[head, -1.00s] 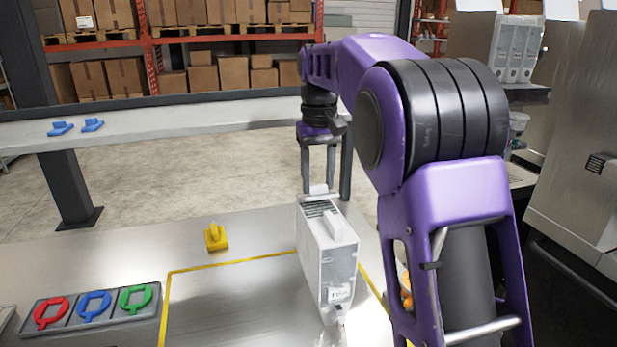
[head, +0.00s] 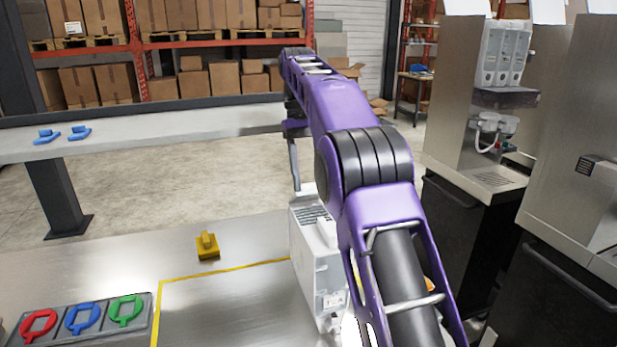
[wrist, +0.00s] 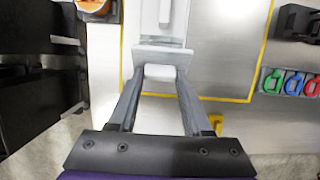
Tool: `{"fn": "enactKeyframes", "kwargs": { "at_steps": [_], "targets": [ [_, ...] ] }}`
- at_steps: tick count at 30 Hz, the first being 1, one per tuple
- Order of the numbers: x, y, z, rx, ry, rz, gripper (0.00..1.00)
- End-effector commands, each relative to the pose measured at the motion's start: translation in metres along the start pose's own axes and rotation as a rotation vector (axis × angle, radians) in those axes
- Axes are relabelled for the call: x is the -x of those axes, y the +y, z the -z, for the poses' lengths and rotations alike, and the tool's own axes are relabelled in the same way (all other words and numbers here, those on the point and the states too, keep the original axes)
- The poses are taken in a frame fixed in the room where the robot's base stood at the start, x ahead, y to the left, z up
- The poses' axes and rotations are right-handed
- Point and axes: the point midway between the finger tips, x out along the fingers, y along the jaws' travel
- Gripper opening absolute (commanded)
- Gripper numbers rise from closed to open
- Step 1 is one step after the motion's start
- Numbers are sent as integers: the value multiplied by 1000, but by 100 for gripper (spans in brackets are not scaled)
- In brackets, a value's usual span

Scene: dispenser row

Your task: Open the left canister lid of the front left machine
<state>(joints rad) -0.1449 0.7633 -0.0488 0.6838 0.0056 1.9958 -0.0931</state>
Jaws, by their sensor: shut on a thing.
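A white canister (head: 312,268) stands on the metal table inside a yellow outline, its right side partly hidden by my arm. Its top bears a slotted panel and a raised white grip (head: 326,233). In the wrist view the canister's top (wrist: 163,22) lies just ahead of my fingers. My gripper (wrist: 160,76) is shut on a pale tab (wrist: 160,71) at the canister's end. In the head view my gripper (head: 296,186) is at the canister's far end, mostly hidden by my arm. No gap under a lid can be made out.
Dispensing machines (head: 455,105) stand at the right; one holds several clear canisters (head: 502,60). A yellow block (head: 207,246) and a tray (head: 150,318) with red, blue and green rings lie left on the table. Blue pieces (head: 62,134) lie on the rear ledge.

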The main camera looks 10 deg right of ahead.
Motion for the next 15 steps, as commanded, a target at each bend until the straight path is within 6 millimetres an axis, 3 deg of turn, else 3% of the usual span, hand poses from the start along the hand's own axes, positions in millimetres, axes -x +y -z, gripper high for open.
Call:
{"fn": "enactKeyframes", "kwargs": {
  "at_steps": [11, 12, 15],
  "targets": [
    [0, 0, 0, 0, -2, 1, 0],
    [0, 0, 0, 1, -2, 1, 54],
    [0, 0, 0, 1, -2, 1, 72]
  ]
}}
